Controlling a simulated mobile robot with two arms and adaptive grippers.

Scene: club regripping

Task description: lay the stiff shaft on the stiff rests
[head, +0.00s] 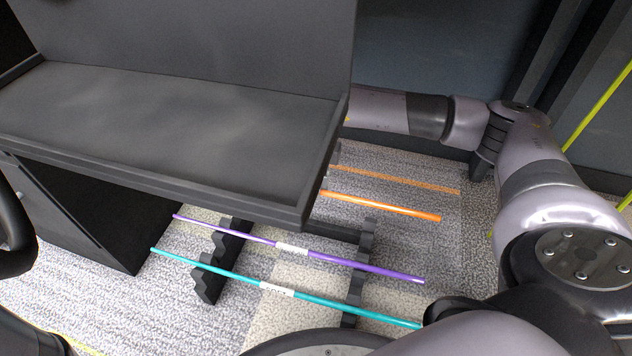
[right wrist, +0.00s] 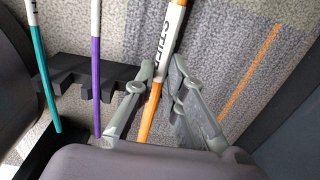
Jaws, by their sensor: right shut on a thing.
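The shaft in my right gripper is orange with a white printed label (right wrist: 170,45); I cannot read the lettering surely. In the head view its orange end (head: 385,206) sticks out from behind the dark bench. My right gripper (right wrist: 158,82) is shut on this shaft in the right wrist view; the bench hides the fingers in the head view. The dark notched rests (head: 365,245) carry a purple shaft (head: 370,268) and a teal shaft (head: 345,308). The near rest (right wrist: 85,75) ends beside my gripper's left finger. I cannot tell whether the orange shaft touches a rest. My left gripper is not in view.
The dark bench (head: 170,120) with a raised rim overhangs the rests at the upper left. A flat orange stripe (head: 410,181) runs along the carpet beyond the orange shaft and also shows in the right wrist view (right wrist: 248,82). Patterned carpet is clear around the shafts' right ends.

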